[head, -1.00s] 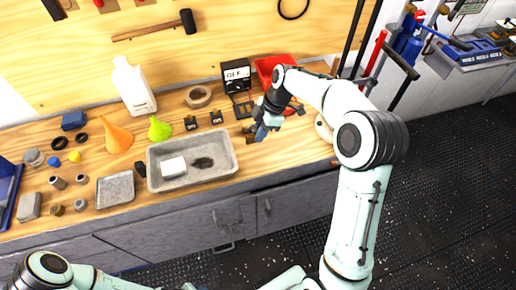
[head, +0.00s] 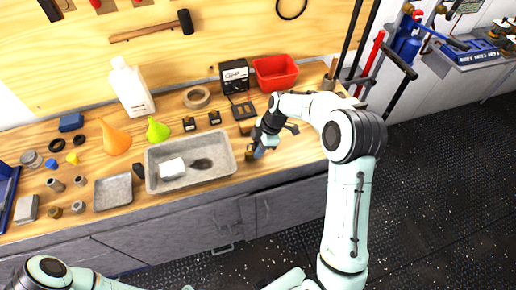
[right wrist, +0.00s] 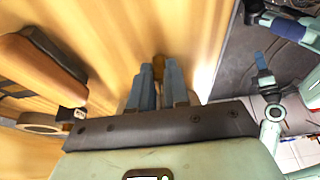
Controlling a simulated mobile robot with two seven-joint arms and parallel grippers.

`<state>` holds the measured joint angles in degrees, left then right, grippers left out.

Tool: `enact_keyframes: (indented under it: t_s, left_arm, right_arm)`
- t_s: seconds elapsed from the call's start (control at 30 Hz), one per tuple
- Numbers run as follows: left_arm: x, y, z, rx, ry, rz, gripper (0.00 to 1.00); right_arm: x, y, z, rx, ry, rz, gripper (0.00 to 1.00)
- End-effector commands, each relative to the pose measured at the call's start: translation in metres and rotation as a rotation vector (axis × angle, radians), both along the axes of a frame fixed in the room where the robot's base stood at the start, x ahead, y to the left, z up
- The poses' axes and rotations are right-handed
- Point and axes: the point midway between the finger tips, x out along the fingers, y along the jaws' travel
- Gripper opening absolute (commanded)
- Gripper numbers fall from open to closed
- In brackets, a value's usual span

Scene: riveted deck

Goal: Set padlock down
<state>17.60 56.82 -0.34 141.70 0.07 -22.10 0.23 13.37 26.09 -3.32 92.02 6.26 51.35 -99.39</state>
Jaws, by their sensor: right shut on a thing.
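My right gripper (head: 257,152) is low over the front of the wooden workbench, to the right of the grey tray. It is shut on the padlock (head: 249,155), a small brass-brown piece at its fingertips. In the right wrist view the brass end of the padlock (right wrist: 160,62) shows between the blue fingers (right wrist: 158,84); the rest is hidden by them. I cannot tell whether it touches the bench top. My left gripper seems to show at the right of the right wrist view (right wrist: 263,62), away from the bench top; its jaws are unclear.
The grey tray (head: 222,177) with a white block (head: 172,168) stands left of my right gripper. A meter (head: 234,76), a tape roll (head: 197,97) and a red bin (head: 294,74) stand behind. Bare wood (head: 305,143) lies to the right. The bench's front edge is close.

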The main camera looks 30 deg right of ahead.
Motion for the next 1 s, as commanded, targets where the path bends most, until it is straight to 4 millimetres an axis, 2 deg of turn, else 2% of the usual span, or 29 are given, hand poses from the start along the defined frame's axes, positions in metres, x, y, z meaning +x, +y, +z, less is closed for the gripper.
enact_keyframes:
  t_s: [0.07, 0.1, 0.13, 0.17, 0.43, 0.57, 0.67, 1.0]
  left_arm:
    - [-0.003, 0.0, -0.003, 0.0, 0.003, 0.0, 0.43]
    - [-0.002, 0.0, -0.002, 0.0, 0.002, 0.0, 0.43]
    - [-0.002, 0.0, -0.002, 0.0, 0.002, 0.0, 0.43]
    - [-0.002, 0.0, -0.002, 0.0, 0.002, 0.0, 0.43]
    - [-0.001, 0.0, -0.001, 0.0, 0.001, 0.0, 0.43]
    - [0.001, 0.0, 0.001, 0.0, -0.001, 0.0, 0.43]
    - [0.001, 0.0, 0.001, 0.0, -0.001, 0.0, 0.43]
    - [0.004, 0.0, 0.005, 0.0, -0.004, 0.0, 0.43]
  right_arm:
    - [-0.001, 0.0, -0.004, 0.0, 0.001, -0.001, 0.0]
    - [-0.001, 0.0, -0.003, 0.001, 0.002, 0.0, 0.29]
    - [-0.001, 0.0, -0.003, 0.0, 0.001, -0.001, 0.39]
    - [-0.001, 0.0, -0.003, 0.0, 0.001, -0.001, 0.42]
    - [0.0, 0.0, -0.002, 0.0, 0.001, 0.0, 0.42]
    - [0.0, -0.002, 0.007, -0.001, -0.003, -0.001, 0.42]
    - [-0.001, -0.008, 0.022, -0.002, -0.003, -0.001, 0.42]
    - [-0.007, -0.032, 0.089, -0.001, -0.004, -0.001, 0.42]
